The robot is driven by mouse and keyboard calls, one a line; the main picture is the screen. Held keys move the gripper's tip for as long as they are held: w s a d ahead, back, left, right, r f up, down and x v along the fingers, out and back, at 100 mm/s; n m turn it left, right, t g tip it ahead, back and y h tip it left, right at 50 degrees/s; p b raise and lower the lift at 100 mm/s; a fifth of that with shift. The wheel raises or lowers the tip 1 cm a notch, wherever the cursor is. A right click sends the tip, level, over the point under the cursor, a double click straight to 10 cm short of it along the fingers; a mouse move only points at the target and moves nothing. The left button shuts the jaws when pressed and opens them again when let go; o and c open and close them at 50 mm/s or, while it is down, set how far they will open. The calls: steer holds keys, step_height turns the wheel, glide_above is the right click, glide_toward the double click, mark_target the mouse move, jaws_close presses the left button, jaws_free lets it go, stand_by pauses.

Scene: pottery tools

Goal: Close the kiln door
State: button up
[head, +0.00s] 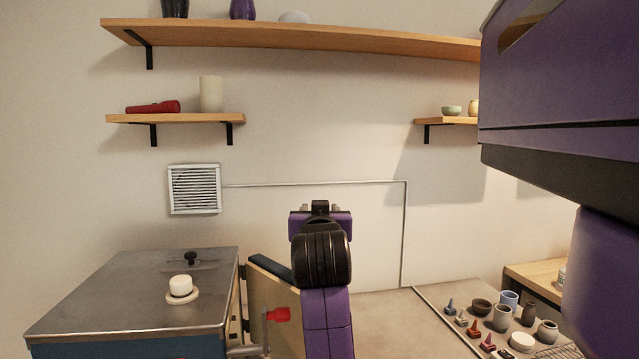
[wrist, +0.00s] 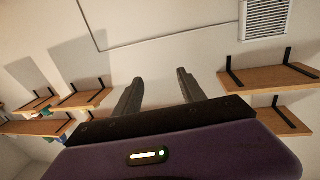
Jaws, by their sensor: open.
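The kiln (head: 130,290) stands at the lower left of the head view, with a grey metal top and a blue body. Its door (head: 268,290) stands open on the kiln's right side, with a pale inner face and a red handle end (head: 279,314). My arm's purple and black wrist is just right of the door in the head view and hides part of it. My gripper's fingers are hidden there. In the wrist view my gripper (wrist: 158,85) is open and empty, its two grey fingers apart and facing the wall and shelves. The kiln is not in the wrist view.
A white item on a small dish (head: 181,288) and a black knob (head: 191,259) are on the kiln top. A table (head: 455,325) with pots and small tools is at the lower right. Wall shelves (head: 175,118) and a vent (head: 194,189) are behind.

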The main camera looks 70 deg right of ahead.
step_height(320, 180, up, 7)
steer(key=shift+f, duration=0.2)
steer(key=shift+c, duration=0.5)
